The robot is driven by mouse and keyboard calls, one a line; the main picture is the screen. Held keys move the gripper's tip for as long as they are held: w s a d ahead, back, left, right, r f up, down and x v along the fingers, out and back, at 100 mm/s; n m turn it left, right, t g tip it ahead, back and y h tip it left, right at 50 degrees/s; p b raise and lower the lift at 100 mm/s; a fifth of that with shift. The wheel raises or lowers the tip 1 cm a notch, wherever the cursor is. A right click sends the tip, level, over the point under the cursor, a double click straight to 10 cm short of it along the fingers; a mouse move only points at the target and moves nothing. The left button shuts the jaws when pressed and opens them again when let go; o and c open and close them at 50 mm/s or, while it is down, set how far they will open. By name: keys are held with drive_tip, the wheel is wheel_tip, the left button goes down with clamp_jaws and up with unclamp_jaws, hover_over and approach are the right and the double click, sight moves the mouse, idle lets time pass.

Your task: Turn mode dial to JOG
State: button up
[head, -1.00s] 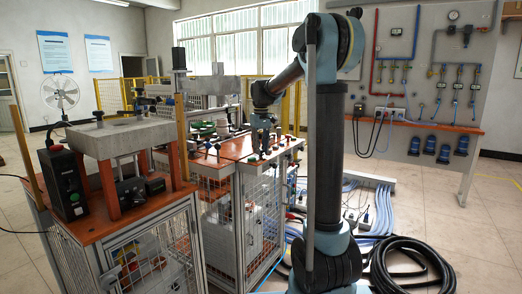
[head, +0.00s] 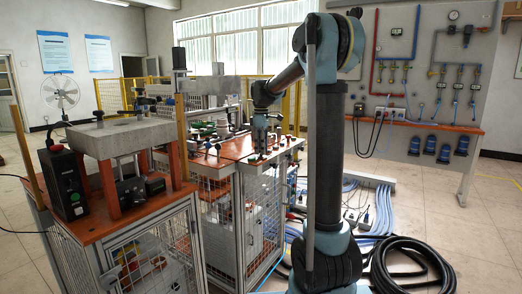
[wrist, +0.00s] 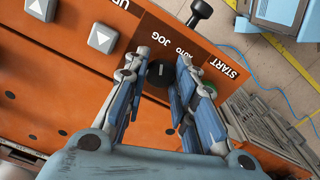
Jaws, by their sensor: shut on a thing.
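The mode dial (wrist: 157,80) is a round black knob on a dark label strip of the orange panel in the wrist view. A short pale mark on it runs nearly upright in the picture. The word JOG (wrist: 160,49) is printed just above it, with AUTO (wrist: 183,48) to the right. I cannot tell for certain which word the mark points at. My gripper (wrist: 160,68) has its fingers on either side of the dial, shut on it. In the head view my gripper (head: 258,143) is low at the orange bench top; the dial is too small to make out there.
White arrow buttons (wrist: 103,38) lie left of the dial. A black-knobbed lever (wrist: 200,10) stands above, and a green button (wrist: 195,72) sits partly behind the right finger near START.

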drive_tip(key=shift+w+n, duration=0.1)
drive_tip(key=shift+n, duration=0.4)
drive_tip(key=o, duration=1.1)
wheel_tip(320, 180, up, 12)
